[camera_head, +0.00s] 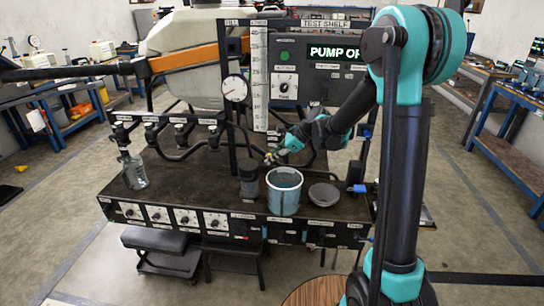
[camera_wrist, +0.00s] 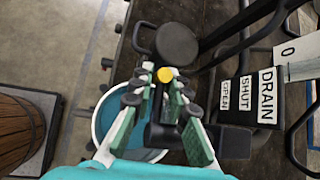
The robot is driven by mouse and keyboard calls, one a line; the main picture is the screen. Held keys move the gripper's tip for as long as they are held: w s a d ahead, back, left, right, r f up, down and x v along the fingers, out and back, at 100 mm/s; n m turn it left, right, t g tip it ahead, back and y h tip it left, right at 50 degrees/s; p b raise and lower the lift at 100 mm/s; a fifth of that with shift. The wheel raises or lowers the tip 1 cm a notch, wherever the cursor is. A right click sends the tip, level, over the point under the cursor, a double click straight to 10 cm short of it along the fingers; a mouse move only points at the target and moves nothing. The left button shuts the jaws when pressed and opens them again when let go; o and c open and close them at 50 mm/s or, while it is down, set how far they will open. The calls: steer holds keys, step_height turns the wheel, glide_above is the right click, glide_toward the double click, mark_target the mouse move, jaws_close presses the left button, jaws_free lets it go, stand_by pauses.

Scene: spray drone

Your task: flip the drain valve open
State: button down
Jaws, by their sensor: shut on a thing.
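The drain valve shows in the wrist view as a black lever (camera_wrist: 157,118) with a yellow tip (camera_wrist: 165,75). Labels reading DRAIN (camera_wrist: 267,95), SHUT and OPEN are to its right. My gripper (camera_wrist: 160,92) has its green-and-white fingers on both sides of the lever and is shut on it, with the yellow tip showing just beyond the fingers. In the head view my gripper (camera_head: 273,156) is above the bench, behind and a little left of the blue bucket (camera_head: 285,195). The lever's pivot and exact angle are hard to tell.
The bucket's white rim (camera_wrist: 96,128) lies below my fingers in the wrist view. A shallow grey dish (camera_head: 323,194) is right of the bucket, and a dark cup (camera_head: 249,184) left of it. A clear bottle (camera_head: 135,173) stands at the bench's left end. Pipes and the gauge (camera_head: 235,88) are close by.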

steer(key=c, duration=1.6)
jaws_free()
steer(key=shift+c, duration=0.2)
steer(key=v, duration=1.2)
steer(key=s+d+f+n+h, duration=0.3)
steer(key=s+d+f+n, duration=0.2)
steer(key=s, duration=0.3)
steer(key=s+d+f+n+t+h, duration=0.1)
steer(key=s+d+f+n+h, duration=0.1)
steer(key=s+d+f+n, duration=0.3)
steer(key=s+d+f+n+t+h, duration=0.1)
steer(key=s+d+f+n+h, duration=0.2)
steer(key=s, duration=0.9)
steer(key=d+f+n, duration=0.2)
steer(key=d+n, duration=0.2)
steer(key=d, duration=0.2)
steer(key=shift+h, duration=0.3)
